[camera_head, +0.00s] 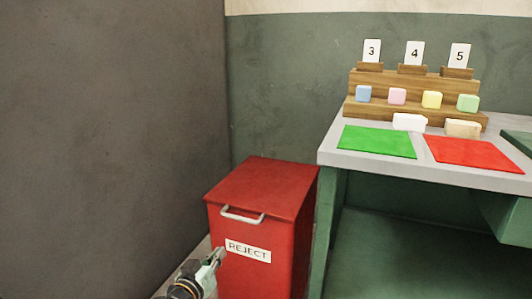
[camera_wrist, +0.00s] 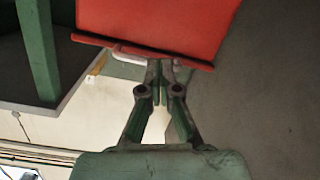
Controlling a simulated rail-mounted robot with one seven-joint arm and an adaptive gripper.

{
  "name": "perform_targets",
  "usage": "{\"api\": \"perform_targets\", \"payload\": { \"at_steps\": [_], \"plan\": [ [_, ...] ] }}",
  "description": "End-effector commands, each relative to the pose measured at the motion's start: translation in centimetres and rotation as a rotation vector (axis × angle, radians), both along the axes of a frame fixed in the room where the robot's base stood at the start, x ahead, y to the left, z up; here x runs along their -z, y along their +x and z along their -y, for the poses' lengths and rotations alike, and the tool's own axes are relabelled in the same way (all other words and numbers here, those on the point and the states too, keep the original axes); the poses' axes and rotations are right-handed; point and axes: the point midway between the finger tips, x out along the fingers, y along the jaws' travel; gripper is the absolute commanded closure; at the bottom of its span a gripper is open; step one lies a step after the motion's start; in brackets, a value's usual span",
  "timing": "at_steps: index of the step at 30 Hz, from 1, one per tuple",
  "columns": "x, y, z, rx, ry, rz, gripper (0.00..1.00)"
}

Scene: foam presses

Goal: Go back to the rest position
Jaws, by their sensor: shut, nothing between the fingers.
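My gripper (camera_head: 218,256) is at the bottom of the head view, in front of the left part of the red reject bin (camera_head: 285,225). Its fingers are together with nothing between them, as the wrist view also shows (camera_wrist: 160,85). The bin's lid (camera_head: 262,187) is down, with a pale handle (camera_head: 242,215) on its front edge. In the wrist view the red bin (camera_wrist: 150,20) fills the top, and the handle (camera_wrist: 128,56) appears just beyond the fingertips; I cannot tell the exact gap.
A workbench (camera_head: 332,158) stands right of the bin, with a green mat (camera_head: 377,142) and red mat (camera_head: 473,154). A wooden stepped rack (camera_head: 410,84) holds coloured blocks and number cards 3, 4, 5. Two pale blocks (camera_head: 409,122) (camera_head: 463,128) lie before it. A dark wall (camera_head: 110,130) bounds the left.

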Motion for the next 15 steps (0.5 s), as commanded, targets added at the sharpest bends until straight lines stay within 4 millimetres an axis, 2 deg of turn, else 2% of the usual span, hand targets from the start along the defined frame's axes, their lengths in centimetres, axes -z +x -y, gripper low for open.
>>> {"api": "perform_targets", "payload": {
  "at_steps": [1,4,7,11,15],
  "plan": [
    [2.1,-0.1,-0.3,-0.019,-0.039,-0.081,1.0],
    [5.9,0.0,0.1,-0.051,-0.124,-0.262,1.0],
    [9.3,0.0,1.3,-0.074,-0.192,-0.43,1.0],
    [13.5,-0.5,3.9,-0.1,-0.257,-0.65,1.0],
    [17.5,-1.9,7.4,-0.126,-0.289,-0.887,1.0]
  ]
}}
